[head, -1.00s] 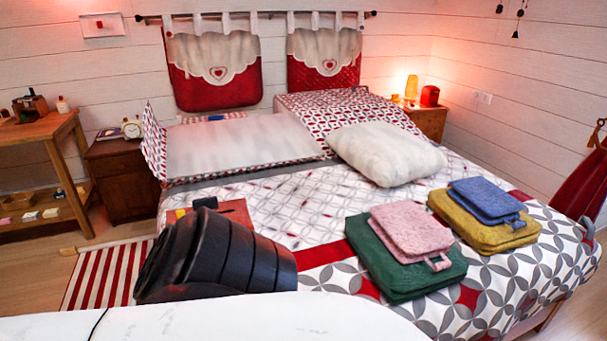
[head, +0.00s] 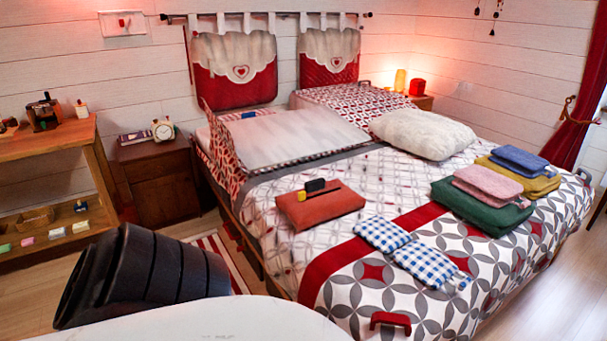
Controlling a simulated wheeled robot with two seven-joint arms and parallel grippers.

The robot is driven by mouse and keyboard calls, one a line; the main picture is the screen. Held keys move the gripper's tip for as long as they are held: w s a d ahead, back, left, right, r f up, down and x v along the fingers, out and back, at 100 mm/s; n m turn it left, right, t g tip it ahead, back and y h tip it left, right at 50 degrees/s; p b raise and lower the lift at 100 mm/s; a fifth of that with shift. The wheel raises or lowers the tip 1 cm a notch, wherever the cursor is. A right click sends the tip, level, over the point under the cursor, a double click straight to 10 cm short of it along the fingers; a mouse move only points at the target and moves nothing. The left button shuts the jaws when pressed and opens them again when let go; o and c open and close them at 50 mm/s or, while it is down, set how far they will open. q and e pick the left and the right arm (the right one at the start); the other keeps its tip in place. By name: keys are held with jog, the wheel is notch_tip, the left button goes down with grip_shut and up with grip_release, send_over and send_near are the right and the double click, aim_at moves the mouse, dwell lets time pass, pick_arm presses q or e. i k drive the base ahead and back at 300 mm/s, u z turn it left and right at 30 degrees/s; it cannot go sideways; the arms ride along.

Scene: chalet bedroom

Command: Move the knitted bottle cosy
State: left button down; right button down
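I cannot tell for sure which thing is the knitted bottle cosy. Soft, flat candidates lie on the bed (head: 362,300). A pink piece (head: 487,182) with a loop lies on a larger green piece (head: 480,215). A blue piece (head: 519,158) lies on a yellow piece (head: 545,187) behind them. Two blue-and-white checked pieces, one farther back (head: 382,234) and one nearer (head: 428,263), lie side by side near the middle. Neither of my grippers shows; only a dark link of mine is in view at the lower left.
An orange-red case (head: 320,208) with small black and yellow things on it lies on the bed. A red handle-like thing (head: 390,320) is at the bed's near edge. A nightstand (head: 160,185) and a wooden shelf (head: 50,142) stand left. Floor is clear at the lower right.

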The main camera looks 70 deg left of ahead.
aim_at(325, 201)
jog(key=z, duration=2.6)
jog(key=k, duration=2.9)
jog(key=u, duration=0.85)
